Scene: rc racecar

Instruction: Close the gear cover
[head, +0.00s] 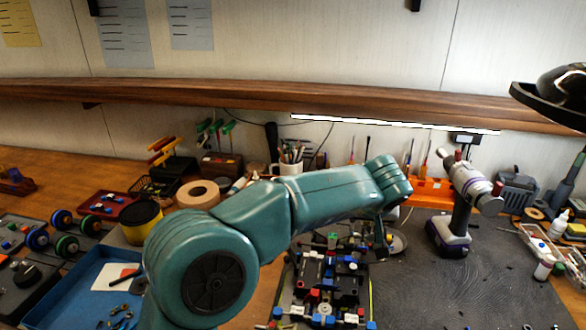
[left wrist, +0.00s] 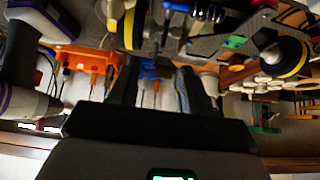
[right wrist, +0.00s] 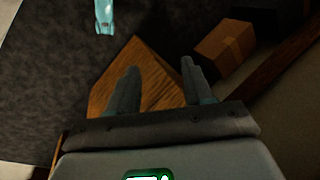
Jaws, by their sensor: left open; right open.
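The RC car chassis (head: 325,290), dark with blue, red and white parts, sits on the workbench at the bottom middle of the head view. I cannot make out the gear cover on it. My left arm reaches across in front of the bench, and my left gripper (head: 381,242) points down by the chassis's back right, partly hidden by the arm. In the left wrist view the left gripper (left wrist: 157,68) is open and holds nothing visible; car parts (left wrist: 195,10) show at the top edge. My right gripper (right wrist: 158,68) is open and empty, outside the head view.
A cordless drill (head: 450,215) stands on the dark mat (head: 440,285), right of the chassis. An orange tool holder (head: 428,192) and a pen cup (head: 290,161) stand behind. A blue tray (head: 75,300) and tape roll (head: 198,194) lie left. The mat's right-front area is mostly clear.

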